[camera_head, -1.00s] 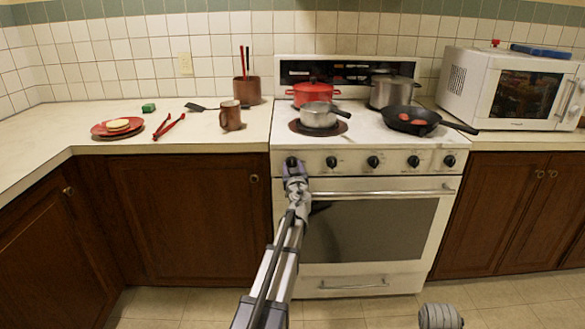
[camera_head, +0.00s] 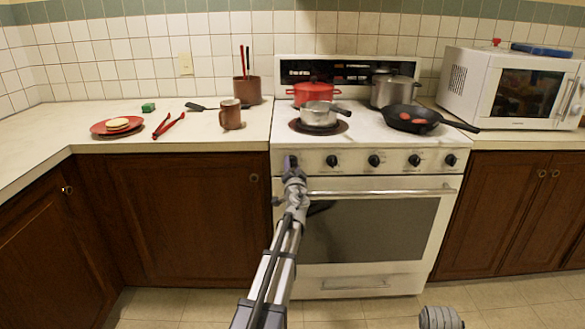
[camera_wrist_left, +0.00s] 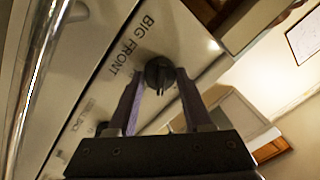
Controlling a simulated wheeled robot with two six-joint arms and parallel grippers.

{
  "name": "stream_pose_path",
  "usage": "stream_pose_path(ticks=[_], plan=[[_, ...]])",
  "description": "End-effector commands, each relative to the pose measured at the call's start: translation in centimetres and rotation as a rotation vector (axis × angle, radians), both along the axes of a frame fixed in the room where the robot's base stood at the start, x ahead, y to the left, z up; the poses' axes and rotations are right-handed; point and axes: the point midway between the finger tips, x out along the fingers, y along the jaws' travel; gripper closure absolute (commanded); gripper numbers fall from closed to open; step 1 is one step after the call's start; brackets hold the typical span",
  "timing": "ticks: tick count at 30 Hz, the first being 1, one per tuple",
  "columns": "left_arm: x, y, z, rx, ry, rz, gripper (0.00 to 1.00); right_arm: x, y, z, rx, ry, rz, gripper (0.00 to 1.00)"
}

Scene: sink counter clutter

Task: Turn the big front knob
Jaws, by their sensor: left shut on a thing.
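The big front knob (camera_wrist_left: 160,74) is dark and round, on the stove's white front panel, with the words "BIG FRONT" printed beside it in the left wrist view. In the head view it is the leftmost knob and is mostly hidden by my left gripper (camera_head: 291,163). In the wrist view the fingers of my left gripper (camera_wrist_left: 157,104) lie on either side of the knob, shut on it. The wrist is rolled, so the panel and label look tilted there.
More knobs (camera_head: 374,161) run along the panel to the right. The oven handle (camera_head: 400,192) sticks out just below. A saucepan (camera_head: 319,115), a red pot (camera_head: 313,95), a steel pot (camera_head: 395,91) and a black skillet (camera_head: 408,121) stand on the stove top.

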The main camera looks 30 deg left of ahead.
Motion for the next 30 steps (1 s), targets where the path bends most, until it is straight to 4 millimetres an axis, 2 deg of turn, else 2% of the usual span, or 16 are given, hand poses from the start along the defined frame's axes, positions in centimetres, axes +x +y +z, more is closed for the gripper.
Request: stream_pose_path(ticks=[15, 30], plan=[[-0.02, 0.1, -0.03, 0.363, 0.223, -0.001, 1.0, 0.01, -0.01, -0.3, -0.001, 0.0, 0.0, 0.5], [0.0, 0.1, -0.05, 0.503, 0.309, -0.002, 1.0, 0.0, -0.01, -0.35, -0.001, 0.0, 0.0, 0.5]])
